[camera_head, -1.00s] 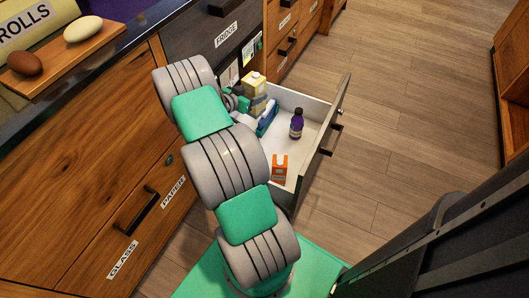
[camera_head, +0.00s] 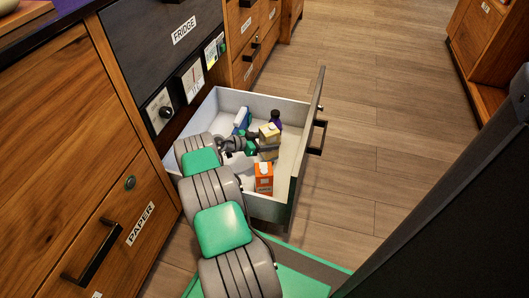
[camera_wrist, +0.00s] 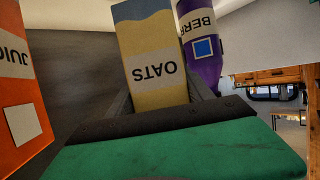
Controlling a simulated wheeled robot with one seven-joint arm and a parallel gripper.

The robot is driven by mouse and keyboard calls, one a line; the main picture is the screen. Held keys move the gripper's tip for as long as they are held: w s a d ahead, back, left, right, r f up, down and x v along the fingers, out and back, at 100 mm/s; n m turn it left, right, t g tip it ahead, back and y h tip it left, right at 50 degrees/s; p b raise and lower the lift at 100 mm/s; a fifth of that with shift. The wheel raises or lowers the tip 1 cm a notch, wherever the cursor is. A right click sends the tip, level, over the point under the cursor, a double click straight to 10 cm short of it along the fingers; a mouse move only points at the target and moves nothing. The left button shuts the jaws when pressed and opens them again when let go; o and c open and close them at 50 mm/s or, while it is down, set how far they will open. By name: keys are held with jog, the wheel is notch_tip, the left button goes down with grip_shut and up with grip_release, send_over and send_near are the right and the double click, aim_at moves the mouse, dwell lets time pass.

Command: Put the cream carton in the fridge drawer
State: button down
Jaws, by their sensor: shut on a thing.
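The cream carton (camera_head: 269,138), cream-yellow with a grey band, is inside the open fridge drawer (camera_head: 262,101). In the wrist view the same carton (camera_wrist: 152,60) carries the word OATS, which appears upside down. My gripper (camera_head: 252,147) reaches into the drawer from the left and is shut on the carton. In the wrist view the fingers (camera_wrist: 160,97) lie on either side of it. The carton's lower end is hard to see, so I cannot tell whether it touches the drawer floor.
An orange juice carton (camera_head: 264,178) stands in the drawer in front of the cream carton. A purple bottle (camera_head: 276,119) stands just behind it, and a blue-and-white item (camera_head: 242,121) is at the back left. The drawer's front panel (camera_head: 309,150) is at the right, with open floor beyond.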

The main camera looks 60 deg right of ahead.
notch_tip(320, 180, down, 4)
jog(key=shift+r+b, duration=0.25)
jog(key=shift+b, duration=0.55)
jog(key=shift+r, duration=0.15)
jog(key=shift+c, duration=2)
grip_release()
jog(key=shift+f, duration=0.25)
jog(key=shift+w+a+r, duration=0.2)
jog(key=shift+r, duration=0.1)
jog(key=p+v, duration=0.3)
jog(key=v, duration=0.4)
jog(key=shift+a, duration=0.1)
